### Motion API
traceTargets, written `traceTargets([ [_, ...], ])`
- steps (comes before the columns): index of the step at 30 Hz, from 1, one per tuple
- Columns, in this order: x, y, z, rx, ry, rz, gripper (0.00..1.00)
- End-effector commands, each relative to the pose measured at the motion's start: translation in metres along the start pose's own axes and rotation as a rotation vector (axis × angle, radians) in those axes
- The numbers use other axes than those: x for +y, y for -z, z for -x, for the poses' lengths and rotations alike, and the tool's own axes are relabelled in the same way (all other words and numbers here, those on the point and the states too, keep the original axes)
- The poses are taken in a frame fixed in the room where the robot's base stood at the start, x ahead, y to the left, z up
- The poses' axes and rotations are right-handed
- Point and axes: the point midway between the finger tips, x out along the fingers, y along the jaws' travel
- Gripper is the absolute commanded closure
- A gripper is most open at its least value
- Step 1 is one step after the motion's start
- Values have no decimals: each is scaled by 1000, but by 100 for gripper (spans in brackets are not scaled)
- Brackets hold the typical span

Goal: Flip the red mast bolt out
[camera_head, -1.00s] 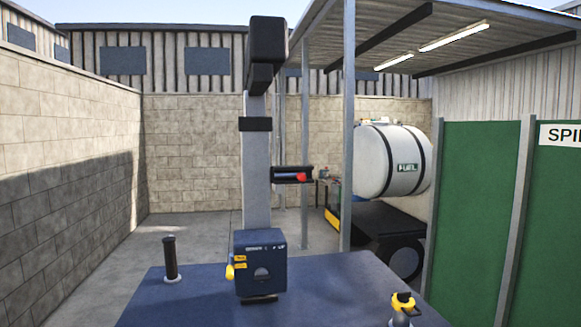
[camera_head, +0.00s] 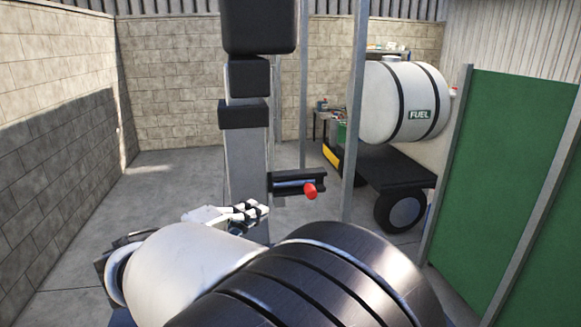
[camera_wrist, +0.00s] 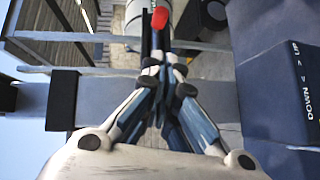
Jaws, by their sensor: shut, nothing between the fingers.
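The red mast bolt (camera_head: 310,191) is a red-tipped pin in a dark bracket (camera_head: 290,175) on the right side of the grey mast (camera_head: 249,150). Its red end sticks out toward the lower right. My gripper (camera_head: 262,210) is shut and empty, in front of the mast and left of and below the red end. In the wrist view my gripper (camera_wrist: 168,62) points at the red end (camera_wrist: 160,17), which lies just beyond the fingertips. I cannot tell whether they touch. My arm hides the mast's lower part in the head view.
A dark blue box marked UP and DOWN (camera_wrist: 280,90) is at the right of the wrist view. A thin post (camera_head: 353,140) stands right of the bolt. A white fuel tank (camera_head: 400,103) and green panels (camera_head: 505,180) are farther right. Open floor lies left of the mast.

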Motion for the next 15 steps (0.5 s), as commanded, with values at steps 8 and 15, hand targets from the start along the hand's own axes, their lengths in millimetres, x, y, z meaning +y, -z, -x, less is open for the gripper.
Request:
traceTargets([
  [8,3,16,9,35,-33,1,100],
  [15,3,16,6,33,-32,1,100],
])
